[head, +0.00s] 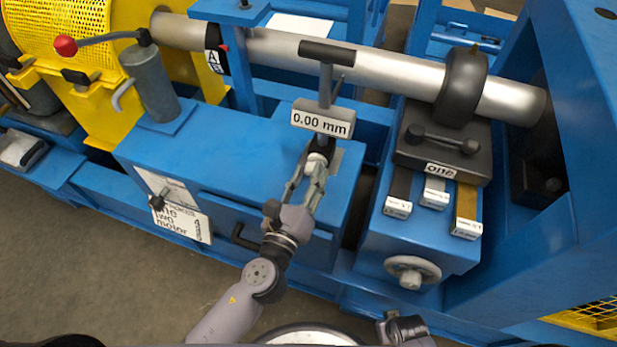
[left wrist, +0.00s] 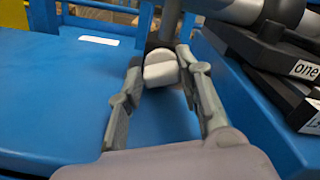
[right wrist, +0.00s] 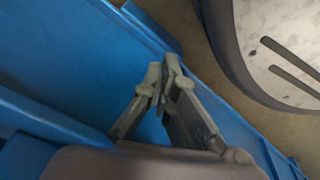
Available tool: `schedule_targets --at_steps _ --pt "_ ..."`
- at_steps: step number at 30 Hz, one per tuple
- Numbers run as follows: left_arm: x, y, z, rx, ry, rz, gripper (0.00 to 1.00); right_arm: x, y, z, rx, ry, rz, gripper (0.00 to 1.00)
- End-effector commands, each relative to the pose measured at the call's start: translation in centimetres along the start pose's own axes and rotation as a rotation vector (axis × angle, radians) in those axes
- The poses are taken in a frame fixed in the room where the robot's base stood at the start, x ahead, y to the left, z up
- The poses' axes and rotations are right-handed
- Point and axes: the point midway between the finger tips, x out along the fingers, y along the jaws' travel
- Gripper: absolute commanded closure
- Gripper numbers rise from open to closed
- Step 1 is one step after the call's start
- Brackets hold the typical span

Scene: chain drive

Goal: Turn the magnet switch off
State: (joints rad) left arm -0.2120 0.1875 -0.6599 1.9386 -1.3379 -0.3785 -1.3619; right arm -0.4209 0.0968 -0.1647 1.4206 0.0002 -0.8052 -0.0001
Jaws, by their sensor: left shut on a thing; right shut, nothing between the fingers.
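A gauge with a "0.00 mm" sign (head: 322,118) stands on the blue bench beside the long metal shaft. My left gripper (head: 318,160) reaches to the foot of the gauge, just below the sign. In the left wrist view its fingers (left wrist: 160,85) are closed on a pale rounded knob (left wrist: 161,74), which looks like the magnet switch. Its on or off position cannot be read, and the gauge foot is mostly hidden in the head view. My right gripper (right wrist: 166,80) is shut and empty, low near the front edge of the blue frame.
The metal shaft (head: 370,72) runs behind the gauge, with a black ring (head: 462,85) on it. To the right are a dark block (head: 480,145), labelled shims (head: 467,205) and a handwheel (head: 412,270). A red-knobbed lever (head: 105,40) is at the left.

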Motion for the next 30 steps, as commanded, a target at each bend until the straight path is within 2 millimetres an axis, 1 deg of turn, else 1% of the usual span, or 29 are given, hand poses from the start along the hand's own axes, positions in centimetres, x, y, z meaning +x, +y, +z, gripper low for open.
schedule_targets --at_steps 3,10,26,27,30 --pt "0.0 0.1 -0.1 -0.068 0.000 0.001 0.95 -0.5 0.1 -0.6 0.001 0.005 0.001 1.00" --pt "0.0 0.1 -0.1 -0.153 0.001 0.001 0.95 -1.2 0.1 -1.4 0.001 0.011 0.002 1.00" --pt "0.0 0.2 -0.1 -0.178 0.002 0.001 0.95 -1.4 0.1 -1.6 0.002 0.011 0.002 1.00" --pt "0.0 0.2 -0.1 -0.178 0.002 0.001 0.65 -1.4 0.1 -1.6 0.002 0.011 0.002 1.00" --pt "0.0 0.2 -0.1 -0.178 0.001 0.001 0.58 -1.4 0.1 -1.6 0.002 0.011 0.002 1.00"
